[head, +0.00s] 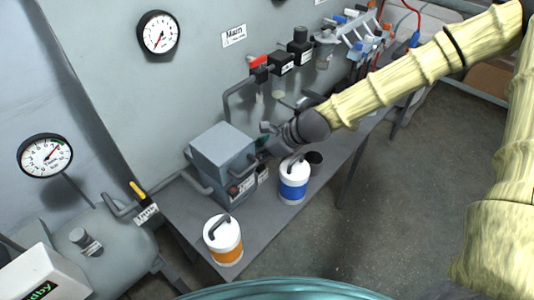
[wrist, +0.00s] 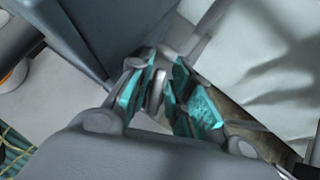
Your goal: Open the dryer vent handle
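My gripper (head: 266,143) reaches in from the upper right to the right side of a grey box-shaped unit (head: 222,148) on the table. In the wrist view, my gripper (wrist: 157,92) has its two teal-padded fingers apart. A narrow light-grey lever-like handle (wrist: 157,89) stands between the pads, with a gap visible on at least the right side. No label shows whether this is the dryer vent handle. The dark body of the box (wrist: 92,35) is just to the left of the fingers. In the head view the handle is hidden behind my gripper.
A white canister with a blue band (head: 294,182) stands close below my wrist on the table (head: 185,215). An orange-banded canister (head: 223,240) is at the table's near end. Black valves, one with a red handle (head: 258,62), line the wall behind. Open floor lies to the right.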

